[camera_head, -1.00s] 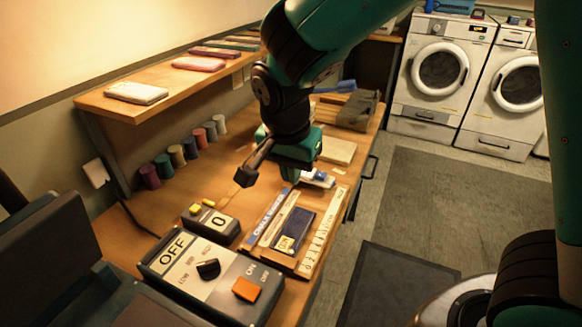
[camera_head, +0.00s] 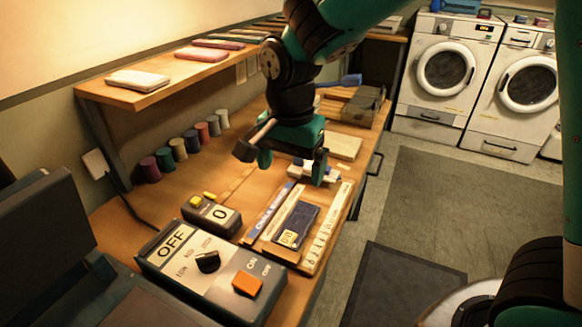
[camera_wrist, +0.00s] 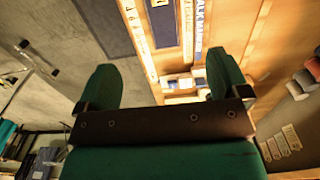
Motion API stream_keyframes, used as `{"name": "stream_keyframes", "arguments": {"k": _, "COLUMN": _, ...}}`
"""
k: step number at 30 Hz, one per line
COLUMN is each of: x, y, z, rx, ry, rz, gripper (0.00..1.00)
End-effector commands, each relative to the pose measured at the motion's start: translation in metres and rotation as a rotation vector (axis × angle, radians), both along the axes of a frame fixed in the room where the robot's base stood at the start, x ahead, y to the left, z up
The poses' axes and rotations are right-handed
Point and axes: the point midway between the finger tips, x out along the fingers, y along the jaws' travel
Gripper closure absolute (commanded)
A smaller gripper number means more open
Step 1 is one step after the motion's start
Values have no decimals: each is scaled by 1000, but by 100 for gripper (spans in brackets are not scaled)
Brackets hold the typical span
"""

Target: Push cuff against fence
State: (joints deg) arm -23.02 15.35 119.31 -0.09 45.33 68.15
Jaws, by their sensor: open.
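The navy cuff (camera_head: 297,225), with a pale label at its near end, lies flat in a wooden tray on the bench. It also shows in the wrist view (camera_wrist: 165,22), beyond my fingers. A ruler-marked strip (camera_head: 325,230) runs along its right side, and a pale strip and a blue-and-white lettered strip (camera_head: 268,211) lie to its left. I cannot tell for sure which strip is the fence. My gripper (camera_head: 292,163) is open and empty, above the bench beyond the cuff's far end, apart from it. In the wrist view both fingers (camera_wrist: 163,88) are spread wide.
Small blue-and-white blocks (camera_wrist: 180,85) lie beyond the tray, partly hidden by my gripper in the head view. A control box (camera_head: 210,262) and a counter (camera_head: 211,215) stand nearer left. Thread spools (camera_head: 178,149) line the wall under a shelf (camera_head: 165,78).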

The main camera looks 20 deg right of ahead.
Motion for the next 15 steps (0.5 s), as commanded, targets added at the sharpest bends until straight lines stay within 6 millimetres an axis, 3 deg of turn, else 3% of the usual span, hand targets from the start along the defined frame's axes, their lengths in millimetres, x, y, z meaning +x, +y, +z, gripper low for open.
{"name": "stream_keyframes", "arguments": {"k": 7, "x": 0, "y": 0, "z": -18, "rx": -2, "ry": 4, "rz": 0, "gripper": 6}}
{"name": "stream_keyframes", "arguments": {"k": 15, "x": -1, "y": 0, "z": -71, "rx": -4, "ry": 5, "rz": 0, "gripper": 6}}
